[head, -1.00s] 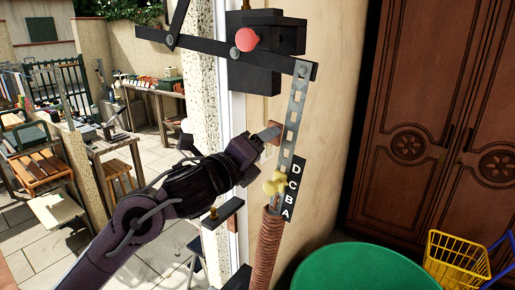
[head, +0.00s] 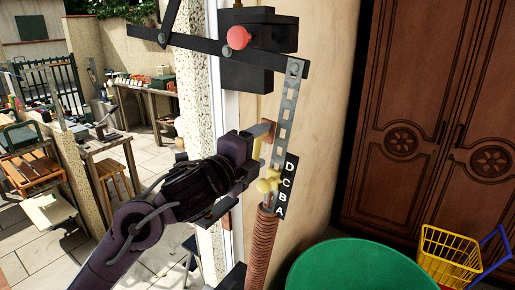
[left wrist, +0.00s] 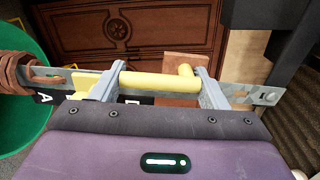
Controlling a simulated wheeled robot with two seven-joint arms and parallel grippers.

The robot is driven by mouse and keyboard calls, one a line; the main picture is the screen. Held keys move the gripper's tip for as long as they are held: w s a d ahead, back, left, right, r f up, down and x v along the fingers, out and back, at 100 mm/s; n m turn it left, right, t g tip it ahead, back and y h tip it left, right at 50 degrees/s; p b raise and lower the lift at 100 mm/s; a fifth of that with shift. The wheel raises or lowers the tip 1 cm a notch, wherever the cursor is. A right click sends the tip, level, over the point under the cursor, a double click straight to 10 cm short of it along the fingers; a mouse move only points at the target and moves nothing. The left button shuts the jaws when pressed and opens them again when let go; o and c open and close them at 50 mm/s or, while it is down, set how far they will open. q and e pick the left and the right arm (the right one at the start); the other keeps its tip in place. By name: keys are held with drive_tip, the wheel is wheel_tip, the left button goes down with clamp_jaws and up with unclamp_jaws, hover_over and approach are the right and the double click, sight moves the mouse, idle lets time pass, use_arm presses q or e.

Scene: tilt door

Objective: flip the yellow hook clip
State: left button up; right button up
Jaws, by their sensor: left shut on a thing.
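The yellow hook clip (head: 266,186) sits on the perforated metal strip, at the lower end beside the black plate lettered D, C, B, A (head: 287,187). My left gripper (head: 256,150) is beside the strip, with a yellow bar of the clip showing between its fingers. In the left wrist view the yellow bar (left wrist: 160,83) spans between the two grey fingers, which are shut on it. Part of the clip is hidden behind the gripper in the head view. My right gripper is out of view.
The perforated strip (head: 287,112) hangs from a black lever (head: 217,49) at a black box with a red knob (head: 239,37). A brown coiled spring (head: 262,247) is below the clip. A green round table (head: 360,268) and yellow basket (head: 450,255) stand to the right.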

use_arm(q)
drive_tip(key=o, duration=1)
drive_tip(key=shift+s+a+f+b, duration=0.1)
drive_tip(key=shift+s+a+b, duration=0.2)
drive_tip(key=shift+s+a, duration=0.15)
drive_tip(key=b+v, duration=0.1)
drive_tip(key=v, duration=0.5)
drive_tip(key=shift+s+a, duration=0.15)
drive_tip(key=shift+s, duration=0.1)
